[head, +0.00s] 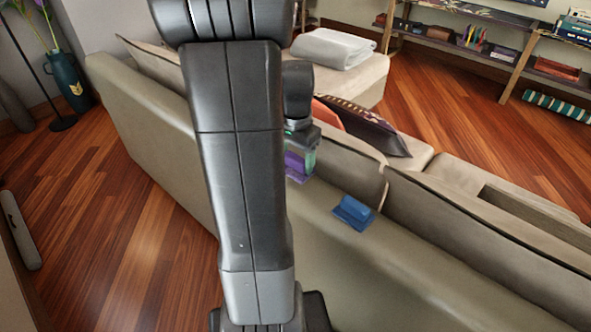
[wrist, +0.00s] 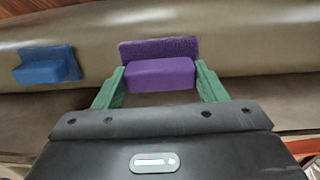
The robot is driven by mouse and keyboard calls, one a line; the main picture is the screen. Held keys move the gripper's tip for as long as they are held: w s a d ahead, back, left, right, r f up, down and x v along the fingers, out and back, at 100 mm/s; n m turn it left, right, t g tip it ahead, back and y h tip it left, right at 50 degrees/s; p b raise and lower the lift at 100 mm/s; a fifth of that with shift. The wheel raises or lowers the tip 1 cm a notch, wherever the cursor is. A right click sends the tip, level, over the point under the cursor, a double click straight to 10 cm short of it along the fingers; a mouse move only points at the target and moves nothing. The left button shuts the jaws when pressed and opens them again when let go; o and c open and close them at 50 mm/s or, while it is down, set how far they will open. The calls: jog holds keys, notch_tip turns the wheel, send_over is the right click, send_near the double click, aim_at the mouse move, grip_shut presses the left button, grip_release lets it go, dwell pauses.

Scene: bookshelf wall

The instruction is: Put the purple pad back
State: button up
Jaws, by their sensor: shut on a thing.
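The purple pad (wrist: 160,75) is a block with a flat, fuzzy purple plate along its far side. In the wrist view it sits between the two green fingers of my gripper (wrist: 160,84), which are shut on its sides. In the head view the purple pad (head: 297,165) shows at the sofa's back, partly hidden behind my arm. My gripper (head: 302,155) is just above it there. Whether the pad touches the sofa back (head: 330,255) or is held a little off it, I cannot tell.
A blue pad (head: 353,212) of similar shape lies on the sofa back to the right; in the wrist view it is at the left (wrist: 46,65). Cushions (head: 370,127) lie on the seat beyond.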

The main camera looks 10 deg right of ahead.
aim_at(296, 169)
notch_tip(296, 169, down, 4)
jog(key=shift+f, duration=0.15)
jog(key=o, duration=0.9)
notch_tip(296, 169, up, 12)
jog(key=shift+r+p, duration=0.1)
jog(key=shift+p, duration=0.35)
